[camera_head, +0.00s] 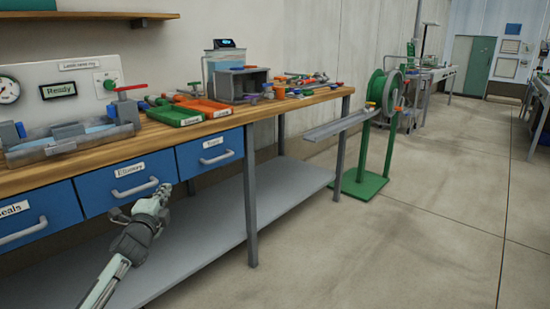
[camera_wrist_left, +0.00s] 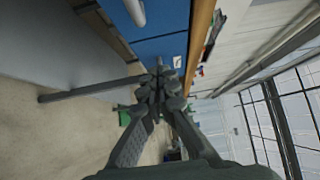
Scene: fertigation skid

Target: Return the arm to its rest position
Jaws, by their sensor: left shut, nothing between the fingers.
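My left gripper (camera_head: 163,190) is in front of the blue drawers of the workbench, at the lower right of the middle drawer (camera_head: 125,182). Its fingers are shut with nothing between them. In the left wrist view the closed fingertips (camera_wrist_left: 160,82) meet in the middle of the picture, with a blue drawer front (camera_wrist_left: 163,45) behind them. The gripper looks close to the drawer handle (camera_head: 135,190), but I cannot tell whether it touches. My right gripper is not in view.
The wooden workbench (camera_head: 165,137) carries a gauge panel (camera_head: 60,85), green and orange trays and a grey box (camera_head: 240,85). Below is a grey shelf (camera_head: 215,225). A green hose reel (camera_head: 377,90) stands past the bench end. The floor (camera_head: 400,240) at right is clear.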

